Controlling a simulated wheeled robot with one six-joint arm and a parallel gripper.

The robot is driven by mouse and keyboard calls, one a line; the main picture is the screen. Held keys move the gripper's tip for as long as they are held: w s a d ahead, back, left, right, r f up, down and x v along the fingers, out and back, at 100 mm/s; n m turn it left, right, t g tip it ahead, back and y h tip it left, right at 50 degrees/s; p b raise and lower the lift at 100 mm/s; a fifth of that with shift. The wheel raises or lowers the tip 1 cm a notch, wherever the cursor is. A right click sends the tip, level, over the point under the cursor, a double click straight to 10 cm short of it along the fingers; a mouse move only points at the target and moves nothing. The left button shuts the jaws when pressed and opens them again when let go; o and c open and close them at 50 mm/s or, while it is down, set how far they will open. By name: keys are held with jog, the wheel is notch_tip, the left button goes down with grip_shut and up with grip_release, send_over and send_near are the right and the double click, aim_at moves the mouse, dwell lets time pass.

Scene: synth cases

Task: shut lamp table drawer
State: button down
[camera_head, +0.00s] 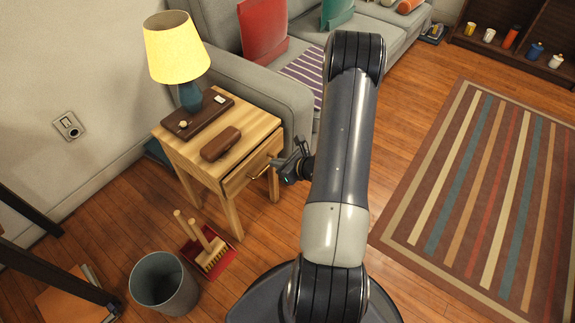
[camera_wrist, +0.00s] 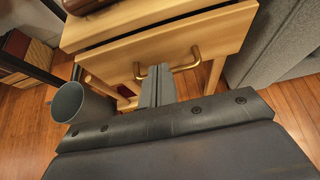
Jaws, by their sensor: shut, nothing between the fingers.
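The wooden lamp table (camera_head: 177,150) stands left of my arm, beside the sofa. Its drawer (camera_head: 240,181) has a brass handle (camera_head: 262,169) on the front. In the wrist view the drawer front (camera_wrist: 110,67) shows a dark gap along its top edge below the tabletop, and it looks slightly out. My gripper (camera_head: 277,164) is at the drawer front. In the wrist view my gripper (camera_wrist: 159,70) is shut and empty, its fingertips overlapping the middle of the handle (camera_wrist: 194,62). I cannot tell whether they touch it.
On the tabletop are a yellow-shaded lamp (camera_head: 177,48), a dark tray (camera_head: 211,112) and a brown case (camera_head: 221,143). A grey bin (camera_head: 164,283) and a red dustpan (camera_head: 225,265) with a brush stand on the floor in front. The sofa arm (camera_head: 270,95) is close behind. A striped rug (camera_head: 480,190) lies right.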

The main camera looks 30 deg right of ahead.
aim_at(257, 153)
jog(key=shift+w+a+f, duration=0.2)
jog(key=shift+w+a, duration=0.15)
jog(key=shift+w, duration=0.55)
jog(key=shift+w+a+f, duration=0.15)
jog(key=shift+w+a, duration=0.15)
jog(key=shift+w, duration=0.65)
jog(key=shift+w+a+f, duration=0.2)
jog(key=shift+w+a, duration=0.15)
jog(key=shift+w, duration=0.55)
jog(key=shift+w+a+f+b, duration=0.15)
jog(key=shift+w+a+b, duration=0.15)
jog(key=shift+w+b, duration=0.45)
jog(key=shift+w+a, duration=0.1)
jog(key=shift+w, duration=0.25)
jog(key=shift+w+r, duration=0.1)
jog(key=shift+r, duration=0.25)
